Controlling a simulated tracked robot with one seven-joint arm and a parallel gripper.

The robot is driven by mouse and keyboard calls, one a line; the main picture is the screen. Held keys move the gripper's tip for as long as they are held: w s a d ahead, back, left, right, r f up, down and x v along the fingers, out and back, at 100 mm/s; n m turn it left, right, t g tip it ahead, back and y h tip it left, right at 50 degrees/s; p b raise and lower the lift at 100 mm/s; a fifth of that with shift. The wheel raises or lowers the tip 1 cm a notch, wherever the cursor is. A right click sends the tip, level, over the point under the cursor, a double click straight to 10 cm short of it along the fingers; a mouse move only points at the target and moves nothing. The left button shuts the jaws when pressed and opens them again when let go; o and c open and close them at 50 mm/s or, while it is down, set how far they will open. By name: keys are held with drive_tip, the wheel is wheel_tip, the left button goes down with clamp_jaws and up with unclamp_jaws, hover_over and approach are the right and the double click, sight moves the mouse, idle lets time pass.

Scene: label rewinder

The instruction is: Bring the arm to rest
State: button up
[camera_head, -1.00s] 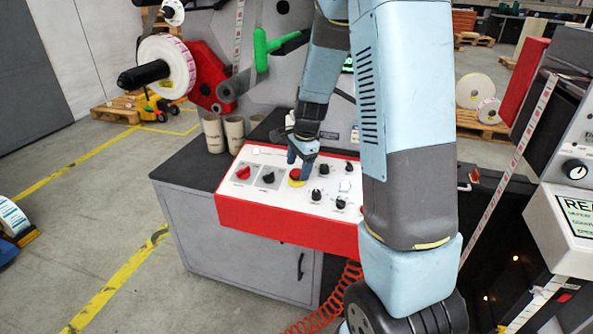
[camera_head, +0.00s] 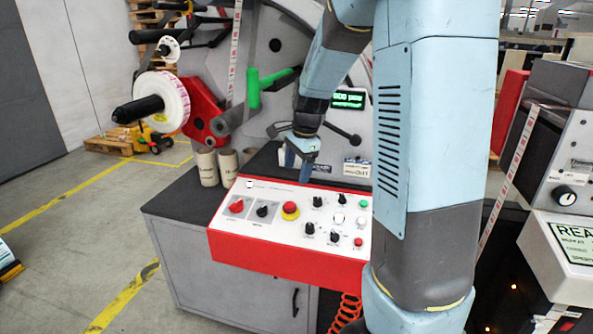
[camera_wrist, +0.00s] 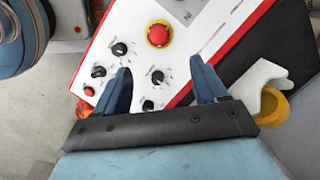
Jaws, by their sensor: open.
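My gripper (camera_head: 304,165) hangs above the back edge of the control panel (camera_head: 230,246) in the head view, clear of the panel's face. In the wrist view my gripper (camera_wrist: 165,80) shows two blue fingers spread apart with nothing between them. Past the fingertips lies the white panel with a red mushroom button on a yellow base (camera_wrist: 160,34), black knobs and a small red button (camera_wrist: 89,91). The red mushroom button (camera_head: 290,209) is in plain sight in the head view. My arm hides the panel's right end there.
The red-edged panel sits on a grey cabinet (camera_head: 185,262). Cardboard cores (camera_head: 207,166) stand left of it. A label roll (camera_head: 165,102) and a green lever (camera_head: 253,88) are on the machine behind. Another machine (camera_head: 560,215) stands close on the right. Floor at left is open.

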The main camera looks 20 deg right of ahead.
drive_tip(key=s+a+r+n+t, duration=0.1)
drive_tip(key=s+r+n, duration=0.3)
drive_tip(key=s, duration=0.5)
drive_tip(key=s+a+r+n+t, duration=0.1)
drive_tip(key=s+r+n, duration=0.3)
drive_tip(key=s, duration=0.5)
drive_tip(key=s+r+n+t+h, duration=0.1)
drive_tip(key=s+r+n, duration=0.3)
drive_tip(key=s+n, duration=0.3)
drive_tip(key=shift+s+a+r+t, duration=0.2)
drive_tip(key=shift+s+a+t, duration=0.2)
drive_tip(key=shift+s, duration=0.5)
drive_tip(key=shift+c, duration=0.3)
